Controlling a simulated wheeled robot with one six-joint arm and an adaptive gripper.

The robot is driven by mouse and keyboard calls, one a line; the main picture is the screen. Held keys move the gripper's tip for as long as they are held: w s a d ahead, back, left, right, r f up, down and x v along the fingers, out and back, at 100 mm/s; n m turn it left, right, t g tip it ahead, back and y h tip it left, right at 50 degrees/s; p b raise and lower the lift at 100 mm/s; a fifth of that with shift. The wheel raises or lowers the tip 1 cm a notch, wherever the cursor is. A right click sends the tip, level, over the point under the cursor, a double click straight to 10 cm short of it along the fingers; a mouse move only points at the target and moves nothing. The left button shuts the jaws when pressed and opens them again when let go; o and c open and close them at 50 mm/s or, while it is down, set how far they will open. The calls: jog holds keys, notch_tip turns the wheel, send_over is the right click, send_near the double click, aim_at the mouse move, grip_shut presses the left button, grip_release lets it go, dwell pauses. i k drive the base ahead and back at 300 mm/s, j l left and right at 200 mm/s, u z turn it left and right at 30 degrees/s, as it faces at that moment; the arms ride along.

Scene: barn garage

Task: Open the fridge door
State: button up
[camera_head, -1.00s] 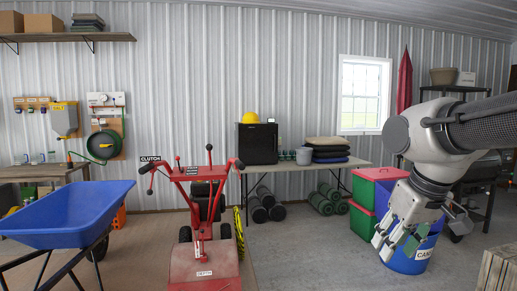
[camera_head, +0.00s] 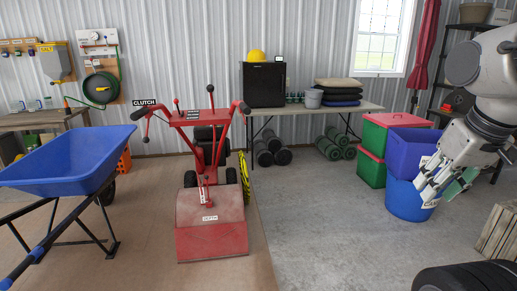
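A small black fridge (camera_head: 264,85) stands on the long table against the back wall, left of the window. Its door looks closed; no handle can be made out at this distance. A yellow hard hat (camera_head: 256,56) sits on top of it. My gripper (camera_head: 446,192) is at the right edge of the view, far from the fridge and in front of the blue bins. Its fingers point down and to the left, spread apart, with nothing seen between them.
A red tiller (camera_head: 210,180) stands between me and the fridge, with a blue wheelbarrow (camera_head: 65,160) at left. The table (camera_head: 355,108) holds stacked cushions and a bucket. Grey floor right of the tiller is clear; a tire (camera_head: 465,278) lies at bottom right.

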aim_at(264, 83)
jog(key=i+z, duration=0.2)
jog(key=i, duration=0.5)
jog(key=i+z, duration=0.25)
jog(key=i, duration=0.45)
jog(key=i+j+z, duration=0.2)
jog(key=i, duration=0.5)
jog(key=i+u, duration=0.1)
jog(key=i, duration=0.5)
jog(key=i+l+u, duration=0.1)
jog(key=i, duration=0.45)
jog(key=i+l+u, duration=0.15)
jog(key=i, duration=0.45)
jog(key=i+l+u, duration=0.1)
jog(key=i+l, duration=0.15)
jog(key=i, duration=0.35)
jog(key=i+u, duration=0.45)
jog(key=i, duration=0.9)
